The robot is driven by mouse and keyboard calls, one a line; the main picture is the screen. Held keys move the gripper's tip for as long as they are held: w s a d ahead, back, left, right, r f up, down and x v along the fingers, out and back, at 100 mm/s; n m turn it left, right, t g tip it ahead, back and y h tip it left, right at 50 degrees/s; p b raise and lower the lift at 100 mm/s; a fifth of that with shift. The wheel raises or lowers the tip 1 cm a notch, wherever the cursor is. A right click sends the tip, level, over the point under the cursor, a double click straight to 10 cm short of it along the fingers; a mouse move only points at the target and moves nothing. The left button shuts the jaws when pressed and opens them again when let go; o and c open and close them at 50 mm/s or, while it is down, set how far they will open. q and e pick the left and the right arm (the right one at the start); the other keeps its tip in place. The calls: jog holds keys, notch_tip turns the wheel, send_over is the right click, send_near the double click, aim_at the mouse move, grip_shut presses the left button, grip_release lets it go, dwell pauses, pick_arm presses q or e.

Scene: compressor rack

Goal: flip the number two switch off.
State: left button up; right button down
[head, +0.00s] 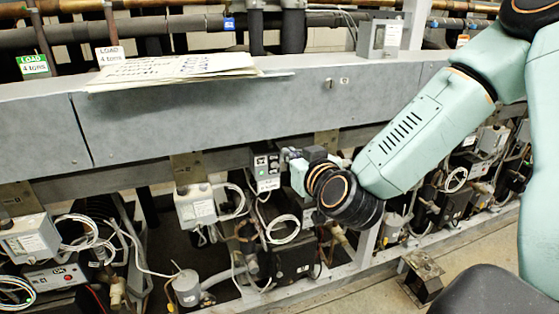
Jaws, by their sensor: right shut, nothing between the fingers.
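A small grey control box (266,171) with dark and light labels hangs under the long grey beam, near the middle of the head view. It may carry the number two switch, but the number and the switch lever are too small to read. My right gripper (291,154) reaches in from the right, its tip close to the upper right side of this box. It is shut with nothing in it. I cannot tell whether it touches the box. My wrist hides what is behind it. My left gripper is not in view.
The long grey beam (230,118) runs across above the box, with papers (170,70) on it. A white box (196,206) hangs to the left. Below are coiled cables (283,229), compressors and a grey frame rail. Bare floor (375,300) shows at lower right.

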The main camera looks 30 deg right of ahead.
aim_at(273, 156)
jog(key=b+x, duration=0.2)
jog(key=x, duration=0.7)
jog(key=shift+w+f, duration=0.1)
jog(key=shift+w, duration=0.05)
jog(key=f, duration=0.1)
jog(key=s+f+b, duration=0.1)
jog(key=shift+a+f, duration=0.15)
jog(key=shift+f, duration=0.15)
jog(key=shift+s+f, duration=0.25)
jog(key=shift+f, duration=0.2)
jog(key=shift+a+r+b, duration=0.1)
jog(key=shift+b, duration=0.2)
